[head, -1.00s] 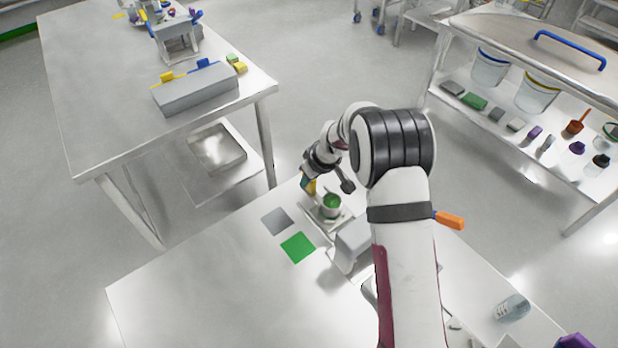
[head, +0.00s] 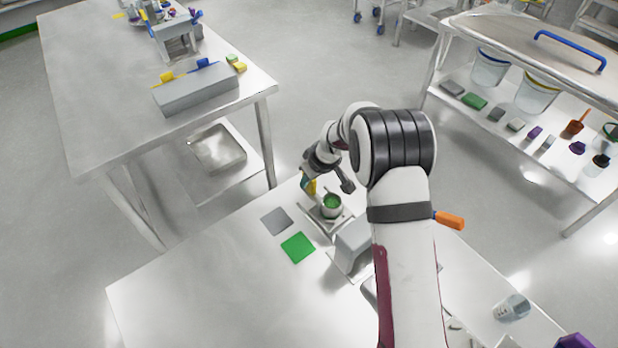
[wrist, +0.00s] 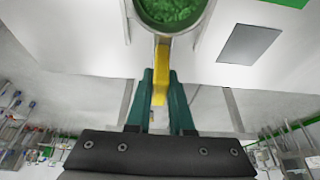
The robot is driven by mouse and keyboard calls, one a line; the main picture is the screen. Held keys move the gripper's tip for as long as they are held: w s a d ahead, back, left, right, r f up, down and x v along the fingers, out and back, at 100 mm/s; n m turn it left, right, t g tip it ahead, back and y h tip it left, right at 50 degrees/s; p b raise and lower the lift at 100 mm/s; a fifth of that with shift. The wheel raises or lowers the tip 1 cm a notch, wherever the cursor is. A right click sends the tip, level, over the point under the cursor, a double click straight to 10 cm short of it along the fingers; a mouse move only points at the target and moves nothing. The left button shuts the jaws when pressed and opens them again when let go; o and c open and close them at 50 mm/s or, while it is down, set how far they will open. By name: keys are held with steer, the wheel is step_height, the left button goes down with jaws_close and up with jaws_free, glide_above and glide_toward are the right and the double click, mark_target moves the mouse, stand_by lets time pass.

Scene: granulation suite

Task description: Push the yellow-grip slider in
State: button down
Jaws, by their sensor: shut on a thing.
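The yellow grip (wrist: 161,76) of the slider is between the teal fingers of my gripper (wrist: 160,84), which is shut on it. In the head view, my gripper (head: 309,184) is at the far edge of the near table. A round cup (head: 331,207) of green granules stands just beyond the grip, on a narrow metal track (head: 312,222). The cup's near rim also shows at the top of the wrist view (wrist: 195,34). A grey housing (head: 350,243) stands at the other end of the track, partly hidden by my arm.
A grey square (head: 276,221) and a green square (head: 298,247) lie flat beside the track. A clear beaker (head: 513,307) stands at the table's right. On the left table, a grey box (head: 196,89) has yellow and blue grips. The near table's left part is clear.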

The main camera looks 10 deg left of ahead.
mark_target(315, 194)
steer(key=s+d, duration=0.3)
steer(key=shift+w, duration=0.1)
steer(key=c, duration=0.8)
jaws_free()
steer(key=v, duration=1.5)
steer(key=shift+r, duration=0.4)
